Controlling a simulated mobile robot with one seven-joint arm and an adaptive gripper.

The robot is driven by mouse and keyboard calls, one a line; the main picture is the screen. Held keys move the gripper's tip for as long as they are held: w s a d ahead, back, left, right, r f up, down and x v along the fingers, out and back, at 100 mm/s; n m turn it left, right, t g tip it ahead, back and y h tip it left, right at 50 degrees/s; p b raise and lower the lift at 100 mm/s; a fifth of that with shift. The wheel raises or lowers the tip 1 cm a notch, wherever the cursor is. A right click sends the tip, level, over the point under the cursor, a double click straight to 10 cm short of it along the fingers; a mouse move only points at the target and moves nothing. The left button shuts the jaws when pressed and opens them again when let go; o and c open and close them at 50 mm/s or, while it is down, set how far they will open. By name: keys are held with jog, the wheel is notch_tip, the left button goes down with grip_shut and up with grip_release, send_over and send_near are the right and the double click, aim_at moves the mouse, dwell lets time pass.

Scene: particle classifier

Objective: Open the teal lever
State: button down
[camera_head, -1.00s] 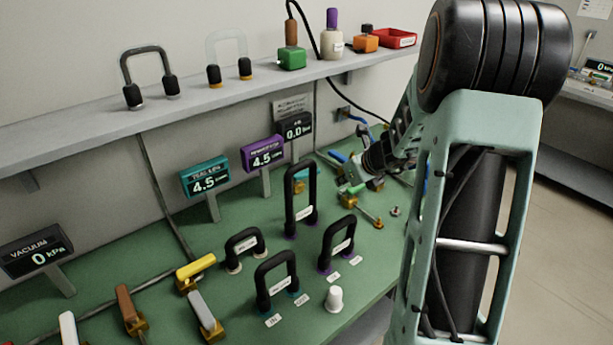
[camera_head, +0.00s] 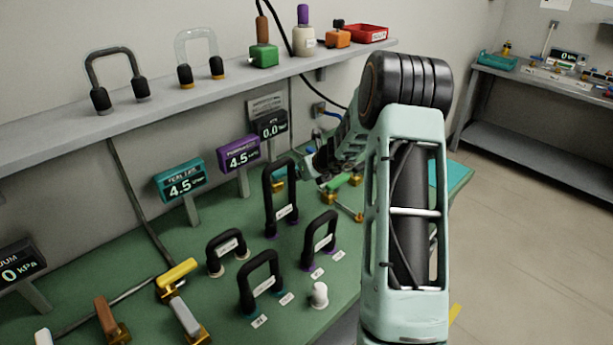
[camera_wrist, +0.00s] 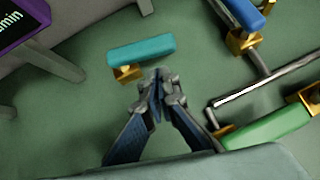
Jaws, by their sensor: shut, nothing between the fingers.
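The teal lever (camera_wrist: 141,51) lies across the upper middle of the wrist view, on a brass valve body (camera_wrist: 128,73). It also shows small in the head view (camera_head: 279,172), partly hidden by a tall black handle. My gripper (camera_wrist: 160,76) is shut and empty. Its fingertips appear just below the lever's right end in the wrist view; I cannot tell whether they touch it. In the head view my gripper is small and hard to make out, right of the lever.
A green lever (camera_wrist: 268,128) and a blue lever (camera_wrist: 243,13) with metal pipe stand right of my gripper. The purple meter (camera_wrist: 20,20) is at upper left. Several black handles, such as the tall one (camera_head: 268,205), stand on the green bench. The shelf (camera_head: 220,90) runs above.

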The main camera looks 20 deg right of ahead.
jog(key=shift+w+a+p, duration=0.15)
jog(key=shift+w+p, duration=0.15)
jog(key=shift+w, duration=0.6)
jog(key=shift+r, duration=0.1)
jog(key=shift+w+r+p, duration=0.1)
jog(key=shift+p, duration=0.5)
jog(key=shift+w+d+n+y+p, duration=0.25)
jog(key=shift+n+y+p, duration=0.2)
jog(key=shift+p, duration=0.4)
jog(key=shift+w+f+n+p, duration=0.2)
jog(key=shift+w+n+p, duration=0.1)
jog(key=shift+w, duration=0.15)
jog(key=shift+s+d, duration=0.1)
